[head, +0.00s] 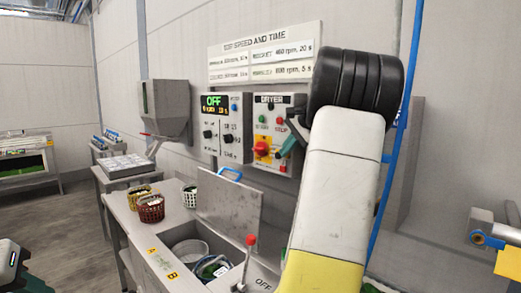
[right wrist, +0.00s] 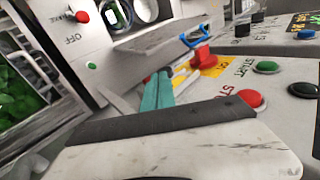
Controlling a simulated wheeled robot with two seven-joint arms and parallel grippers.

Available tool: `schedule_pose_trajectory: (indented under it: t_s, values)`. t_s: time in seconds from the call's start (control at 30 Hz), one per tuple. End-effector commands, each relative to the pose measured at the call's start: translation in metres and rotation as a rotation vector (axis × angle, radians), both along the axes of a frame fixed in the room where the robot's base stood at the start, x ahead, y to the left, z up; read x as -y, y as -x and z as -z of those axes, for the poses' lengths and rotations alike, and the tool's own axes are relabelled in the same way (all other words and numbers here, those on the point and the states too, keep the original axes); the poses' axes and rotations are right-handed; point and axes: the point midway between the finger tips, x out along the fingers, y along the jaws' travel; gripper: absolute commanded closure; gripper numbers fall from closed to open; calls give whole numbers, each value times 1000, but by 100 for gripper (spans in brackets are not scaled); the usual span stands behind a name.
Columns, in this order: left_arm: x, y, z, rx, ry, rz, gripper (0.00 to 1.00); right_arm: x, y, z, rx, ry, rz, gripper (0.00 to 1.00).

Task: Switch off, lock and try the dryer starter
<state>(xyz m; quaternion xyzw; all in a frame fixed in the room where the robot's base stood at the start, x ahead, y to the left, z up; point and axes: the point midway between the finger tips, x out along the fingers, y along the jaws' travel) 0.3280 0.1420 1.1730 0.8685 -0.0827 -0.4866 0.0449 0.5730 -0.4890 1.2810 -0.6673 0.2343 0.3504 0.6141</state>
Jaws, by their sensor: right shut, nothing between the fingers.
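The dryer starter (head: 297,101) is a grey box on the wall. It has a green START button (right wrist: 267,67), a red STOP button (right wrist: 250,98) and a red rotary handle (head: 262,148) on a yellow plate. The handle also shows in the right wrist view (right wrist: 202,58); I cannot read its position. My right gripper (head: 285,145) has teal fingers, shut and empty, just right of the handle in the head view. The fingers also show in the right wrist view (right wrist: 158,92). I cannot tell whether they touch the handle. My left gripper's fingers do not show.
A control box with a lit OFF display (head: 214,101) is left of the starter. Below are a raised lid (head: 240,205) with a blue handle, an open basin, and a red-knobbed lever (head: 250,240). A blue pipe (head: 398,150) runs right.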

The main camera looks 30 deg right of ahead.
Motion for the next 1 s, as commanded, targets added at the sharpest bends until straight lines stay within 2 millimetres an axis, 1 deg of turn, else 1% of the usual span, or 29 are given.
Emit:
schedule_pose_trajectory:
  t_s: [0.07, 0.13, 0.3, 0.43, 0.8, 0.87, 1.0]
  values:
    - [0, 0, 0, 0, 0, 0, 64, 0, 0, 0, 0, 0, 0, 100]
    - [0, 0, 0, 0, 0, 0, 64, -2, -6, 0, 1, -1, -2, 100]
    - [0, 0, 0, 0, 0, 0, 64, -10, -33, 1, 0, -2, -6, 100]
    - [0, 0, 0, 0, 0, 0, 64, -13, -42, 0, -1, 0, -1, 100]
    - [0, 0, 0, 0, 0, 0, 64, -13, -43, -2, 4, 0, -1, 100]
    - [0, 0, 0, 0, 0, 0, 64, -12, -40, -6, 4, 0, -1, 100]
    - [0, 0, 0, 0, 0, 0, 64, -9, -24, -23, 5, 2, 1, 100]
